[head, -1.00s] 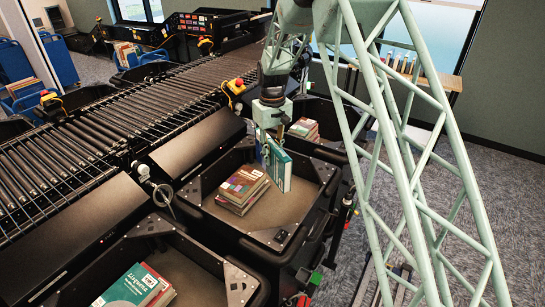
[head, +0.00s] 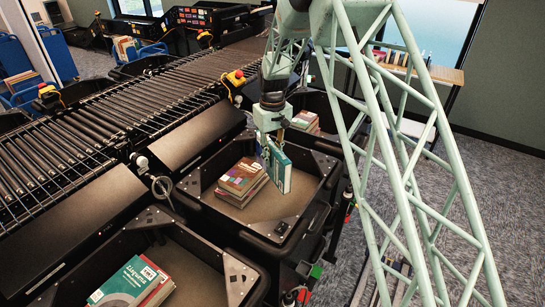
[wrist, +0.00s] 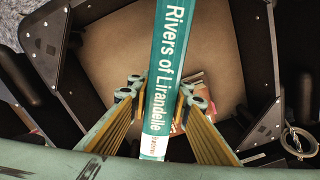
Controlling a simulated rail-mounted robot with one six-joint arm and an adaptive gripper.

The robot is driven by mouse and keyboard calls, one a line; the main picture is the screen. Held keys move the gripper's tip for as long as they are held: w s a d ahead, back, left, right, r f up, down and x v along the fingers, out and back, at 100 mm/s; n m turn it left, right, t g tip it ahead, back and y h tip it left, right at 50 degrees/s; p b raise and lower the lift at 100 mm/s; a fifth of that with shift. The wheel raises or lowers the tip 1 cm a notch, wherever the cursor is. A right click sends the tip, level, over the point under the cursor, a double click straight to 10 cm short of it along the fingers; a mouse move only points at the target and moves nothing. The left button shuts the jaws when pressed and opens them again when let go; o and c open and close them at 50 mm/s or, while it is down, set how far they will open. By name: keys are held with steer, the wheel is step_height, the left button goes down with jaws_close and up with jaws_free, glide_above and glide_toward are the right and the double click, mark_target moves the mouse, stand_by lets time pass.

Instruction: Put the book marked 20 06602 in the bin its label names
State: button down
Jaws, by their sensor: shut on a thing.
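My gripper (head: 270,148) is shut on a teal book (head: 280,168) and holds it upright over the middle bin (head: 238,228). In the wrist view the book's spine (wrist: 168,60) reads "Rivers of Lirandelle", with a small label at its lower end too small to read. The gripper's fingers (wrist: 160,115) press on both sides of it. The bin's tan floor (wrist: 110,50) lies below. A stack of books (head: 241,180) sits in that bin, left of the held book. I cannot read any bin's marking.
A nearer bin (head: 205,258) holds a teal book and a red book (head: 158,285). A farther bin (head: 325,140) holds more books (head: 305,121). The roller conveyor (head: 110,118) runs along the left. The middle bin's right part is bare.

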steer(key=shift+f, duration=0.25)
steer(key=c, duration=2.3)
jaws_free()
step_height(320, 180, up, 11)
steer(key=shift+r, duration=0.5)
